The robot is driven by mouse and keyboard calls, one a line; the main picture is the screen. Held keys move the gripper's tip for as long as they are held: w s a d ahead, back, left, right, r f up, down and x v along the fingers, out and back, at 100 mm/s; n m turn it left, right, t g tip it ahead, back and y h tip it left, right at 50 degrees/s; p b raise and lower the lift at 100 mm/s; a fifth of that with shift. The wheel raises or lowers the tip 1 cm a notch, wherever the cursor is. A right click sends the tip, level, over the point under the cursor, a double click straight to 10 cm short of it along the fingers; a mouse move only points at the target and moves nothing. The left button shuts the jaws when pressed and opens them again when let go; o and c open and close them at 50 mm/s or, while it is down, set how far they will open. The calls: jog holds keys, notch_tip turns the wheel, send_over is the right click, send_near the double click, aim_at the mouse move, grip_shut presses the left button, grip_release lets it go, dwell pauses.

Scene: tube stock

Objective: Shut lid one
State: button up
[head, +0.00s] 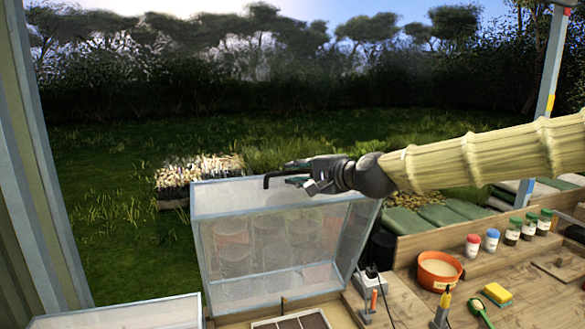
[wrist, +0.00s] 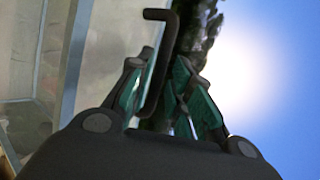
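A clear, blue-framed lid (head: 290,232) stands raised and tilted over a box in the middle of the head view. Its frame and grey panel fill the left of the wrist view (wrist: 76,60). My gripper (head: 300,174) is level, just above the lid's top edge, and points left. A black bent bar (head: 274,175) reaches out in front of it, its far end turned down toward the lid. In the wrist view the bar (wrist: 158,60) lies between the fingers (wrist: 165,85), nearer the left one, with a gap toward the right. Whether the bar joins the lid is hidden.
A second pale lid (head: 120,312) lies low at the bottom left. On the wooden bench at right are an orange pot (head: 438,270), several capped jars (head: 513,232) and a yellow sponge (head: 497,294). A post (head: 40,170) stands at left.

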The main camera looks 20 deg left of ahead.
jog(key=shift+p+x, duration=0.3)
jog(key=shift+x, duration=0.7)
jog(key=shift+w+a+f, duration=0.2)
jog(key=shift+a+f, duration=0.05)
jog(key=shift+a, duration=0.1)
jog(key=shift+s+r, duration=0.1)
grip_shut()
